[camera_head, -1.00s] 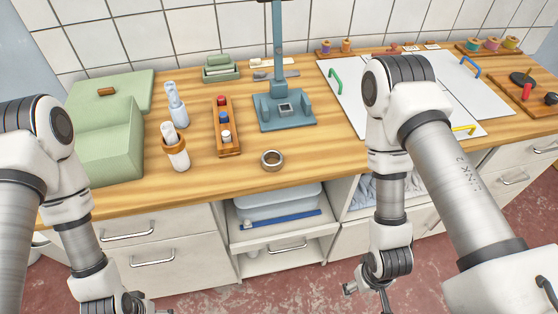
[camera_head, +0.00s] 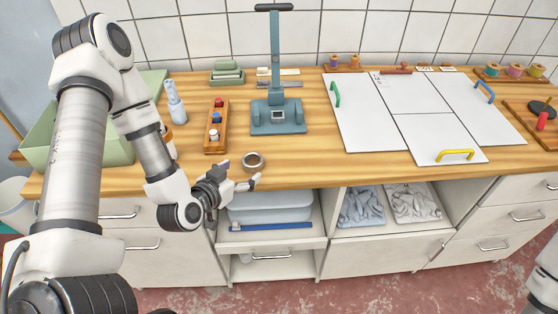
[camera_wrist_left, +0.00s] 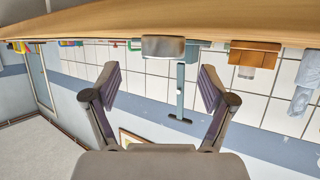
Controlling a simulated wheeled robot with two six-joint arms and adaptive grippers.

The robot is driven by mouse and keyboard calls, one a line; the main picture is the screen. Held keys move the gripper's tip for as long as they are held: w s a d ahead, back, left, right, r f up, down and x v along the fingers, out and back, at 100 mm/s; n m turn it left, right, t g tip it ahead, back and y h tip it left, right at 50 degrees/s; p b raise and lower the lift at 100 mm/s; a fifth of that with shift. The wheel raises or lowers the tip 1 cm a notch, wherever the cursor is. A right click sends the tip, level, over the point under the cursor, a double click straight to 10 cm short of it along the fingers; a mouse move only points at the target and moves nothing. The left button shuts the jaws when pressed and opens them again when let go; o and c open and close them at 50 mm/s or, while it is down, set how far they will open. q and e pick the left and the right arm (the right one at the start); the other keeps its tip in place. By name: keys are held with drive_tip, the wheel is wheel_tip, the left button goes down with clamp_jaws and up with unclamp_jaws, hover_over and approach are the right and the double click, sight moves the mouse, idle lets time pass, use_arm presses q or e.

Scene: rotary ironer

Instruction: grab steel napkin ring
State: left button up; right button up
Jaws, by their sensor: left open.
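The steel napkin ring (camera_head: 253,162) lies on the wooden counter near its front edge. It also shows in the left wrist view as a grey metal band (camera_wrist_left: 163,47), at the top, roughly centred beyond the two fingers. My left gripper (camera_head: 239,174) is open and empty, just in front of the counter edge and close to the ring, not touching it. In the left wrist view its fingers (camera_wrist_left: 160,86) are spread wide with nothing between them. My right gripper is out of view.
A wooden rack with small bottles (camera_head: 215,128) stands behind and left of the ring. A blue-grey press stand (camera_head: 278,122) is behind it. White boards (camera_head: 362,115) lie to the right. A green box (camera_head: 118,150) is at left. The counter right of the ring is clear.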

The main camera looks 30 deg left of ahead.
sight(257, 157)
use_arm(q)
drive_tip(key=shift+w+a+f+b, duration=0.1)
drive_tip(key=shift+w+f+b, duration=0.25)
drive_tip(key=shift+w+f, duration=0.25)
drive_tip(key=shift+w+a+r, duration=0.15)
drive_tip(key=shift+w, duration=0.15)
drive_tip(key=shift+w+r+p, duration=0.1)
drive_tip(key=shift+w+p, duration=0.6)
drive_tip(key=shift+w, duration=0.35)
drive_tip(key=x, duration=0.3)
drive_tip(key=shift+f, duration=0.2)
drive_tip(key=shift+s, duration=0.15)
drive_tip(key=shift+s+r, duration=0.1)
drive_tip(key=shift+s, duration=0.05)
drive_tip(key=c, duration=0.9)
drive_tip(key=shift+c, duration=0.6)
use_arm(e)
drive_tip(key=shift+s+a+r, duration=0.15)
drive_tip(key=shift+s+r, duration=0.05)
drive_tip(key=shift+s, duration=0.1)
